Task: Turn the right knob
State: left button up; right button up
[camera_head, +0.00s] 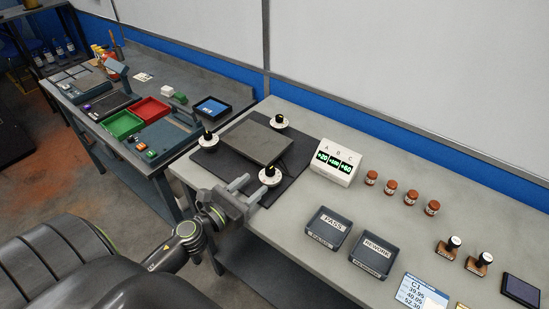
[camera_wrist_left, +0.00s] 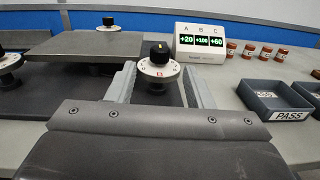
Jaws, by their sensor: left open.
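Three knobs with white dials and black tops stand around a grey plate (camera_head: 256,142) on a dark mat. The near knob (camera_head: 270,175) is rightmost in the left wrist view (camera_wrist_left: 158,66). The others are the left knob (camera_head: 208,141) and the back knob (camera_head: 279,122). My left gripper (camera_head: 251,185) is open, pointing at the near knob. In the left wrist view the knob shows between its two fingers, with no clear contact. The display (camera_head: 338,162) reads A +20, B +100, C +60. My right gripper is out of view.
A PASS tray (camera_head: 328,228) and a REWORK tray (camera_head: 370,254) stand to the right of my left gripper. Several brown jars (camera_head: 390,187) and two stamps (camera_head: 479,263) are further right. A second bench with red and green trays (camera_head: 122,124) is at left.

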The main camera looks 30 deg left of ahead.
aim_at(273, 168)
pick_arm(q)
jog(key=w, duration=0.3)
jog(key=w+d+p, duration=0.1)
jog(key=w, duration=0.2)
jog(key=w+p, duration=0.1)
jog(key=w, duration=0.3)
jog(key=shift+d, duration=0.15)
jog(key=shift+s, duration=0.1)
jog(key=c, duration=1)
